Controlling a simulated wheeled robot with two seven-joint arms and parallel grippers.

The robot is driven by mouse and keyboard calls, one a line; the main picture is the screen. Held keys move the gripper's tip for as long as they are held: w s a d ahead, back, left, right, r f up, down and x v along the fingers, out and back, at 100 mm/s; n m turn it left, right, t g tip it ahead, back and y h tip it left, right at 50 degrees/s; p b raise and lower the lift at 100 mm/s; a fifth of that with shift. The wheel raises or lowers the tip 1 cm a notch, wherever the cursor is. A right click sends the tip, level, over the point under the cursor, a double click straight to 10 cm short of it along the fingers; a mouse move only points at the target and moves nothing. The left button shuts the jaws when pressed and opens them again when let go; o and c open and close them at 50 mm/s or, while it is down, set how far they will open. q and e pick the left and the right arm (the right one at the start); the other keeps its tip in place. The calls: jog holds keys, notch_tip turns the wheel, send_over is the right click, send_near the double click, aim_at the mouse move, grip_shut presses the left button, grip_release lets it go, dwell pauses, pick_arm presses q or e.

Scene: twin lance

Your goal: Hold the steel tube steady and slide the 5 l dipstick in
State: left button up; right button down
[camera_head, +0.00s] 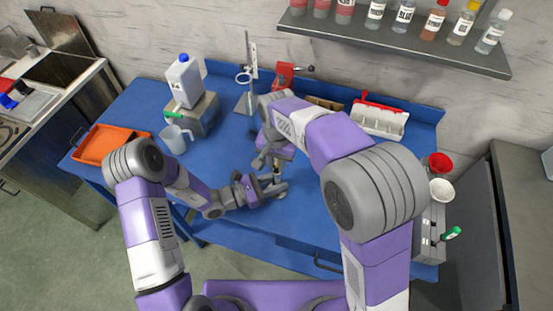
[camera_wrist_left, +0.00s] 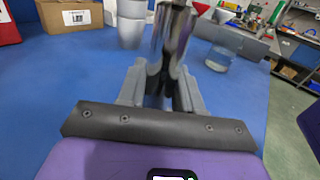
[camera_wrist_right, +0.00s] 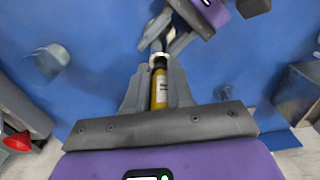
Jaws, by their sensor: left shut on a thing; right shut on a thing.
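My left gripper (camera_head: 274,189) is shut on the steel tube (camera_wrist_left: 174,40), a shiny upright cylinder between its fingers in the left wrist view. My right gripper (camera_head: 272,162) is close above it, pointing down. In the right wrist view the right gripper is shut on the dipstick (camera_wrist_right: 160,88), whose yellow handle carries a pale label. A pale ring (camera_wrist_right: 158,58) shows just past the handle's far end, beside the left gripper's fingers (camera_wrist_right: 158,38). The dipstick's rod is hidden, so I cannot tell how it sits relative to the tube's bore.
An orange tray (camera_head: 101,145), a clear measuring jug (camera_head: 174,138) and a white canister (camera_head: 184,82) stand at the left. A stand (camera_head: 248,75) is at the back. A white bin (camera_head: 379,119) is back right, below a bottle shelf (camera_head: 400,43). Bare blue bench lies around the grippers.

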jog(key=shift+f, duration=1.05)
jog(key=c, duration=0.9)
grip_release()
notch_tip(320, 180, up, 12)
jog(key=shift+r, duration=0.1)
pick_arm(q)
jog(key=o, duration=1.2)
